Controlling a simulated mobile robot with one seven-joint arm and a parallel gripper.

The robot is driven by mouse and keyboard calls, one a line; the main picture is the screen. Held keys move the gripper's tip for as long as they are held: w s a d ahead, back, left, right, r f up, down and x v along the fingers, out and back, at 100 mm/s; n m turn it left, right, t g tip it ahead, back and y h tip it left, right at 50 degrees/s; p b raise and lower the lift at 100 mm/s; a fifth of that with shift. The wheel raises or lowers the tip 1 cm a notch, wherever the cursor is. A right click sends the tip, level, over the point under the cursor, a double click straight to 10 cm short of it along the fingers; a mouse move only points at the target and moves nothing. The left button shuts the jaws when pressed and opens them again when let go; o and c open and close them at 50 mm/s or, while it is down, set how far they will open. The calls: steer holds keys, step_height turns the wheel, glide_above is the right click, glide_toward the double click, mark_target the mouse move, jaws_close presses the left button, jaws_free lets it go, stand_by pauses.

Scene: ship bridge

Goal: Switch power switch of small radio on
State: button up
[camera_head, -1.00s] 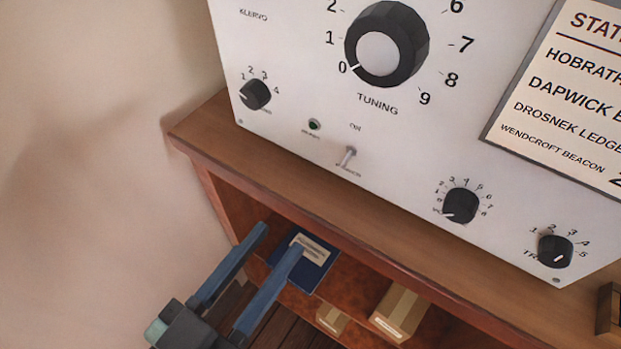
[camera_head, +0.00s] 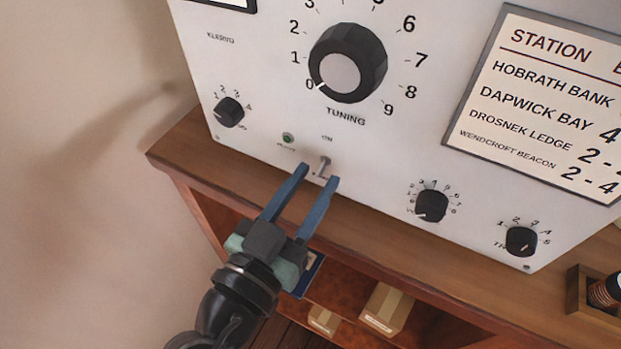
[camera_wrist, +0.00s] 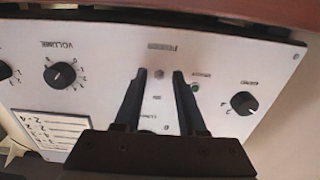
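The radio (camera_head: 380,140) is a large white panel standing on a wooden shelf unit. Its power switch (camera_head: 323,166) is a small metal toggle low on the panel, under an "ON" label. The lever appears to tilt down, away from that label. A green lamp (camera_head: 288,138) sits to its left. My gripper (camera_head: 318,176) is open and empty, its two blue-grey fingers just below and in front of the switch. In the wrist view, where the panel is upside down, the switch (camera_wrist: 160,87) shows between the open fingers of my gripper (camera_wrist: 160,73). I cannot tell whether they touch the panel.
The shelf top (camera_head: 250,180) runs close beneath the gripper. Knobs (camera_head: 229,112) and a large tuning dial (camera_head: 346,64) are on the panel. A station list (camera_head: 540,100) is at right. Small boxes (camera_head: 387,308) lie on the lower shelf. A wooden holder (camera_head: 590,300) stands at far right.

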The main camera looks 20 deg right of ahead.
mark_target(322, 168)
jaws_close()
stand_by(0.5)
steer(key=r+y+p, duration=0.1)
steer(key=p, duration=0.3)
steer(key=shift+r+g+p, duration=0.2)
steer(key=shift+g+p, duration=0.2)
steer(key=g+y+p, duration=0.1)
steer(key=p, duration=0.3)
steer(key=r+g+y+p, duration=0.1)
steer(key=p, duration=0.4)
steer(key=shift+r+y, duration=0.3)
steer(key=shift+y, duration=0.1)
steer(key=g+y+p, duration=0.1)
steer(key=p, duration=0.3)
steer(key=g+y+p, duration=0.1)
steer(key=y+p, duration=0.1)
steer(key=p, duration=0.3)
steer(key=shift+w+d+r, duration=0.2)
steer(key=shift+r, duration=0.15)
steer(key=shift+d+g+y+p, duration=0.1)
steer(key=shift+g+y+p, duration=0.3)
steer(key=shift+p, duration=0.65)
steer(key=shift+f, duration=0.2)
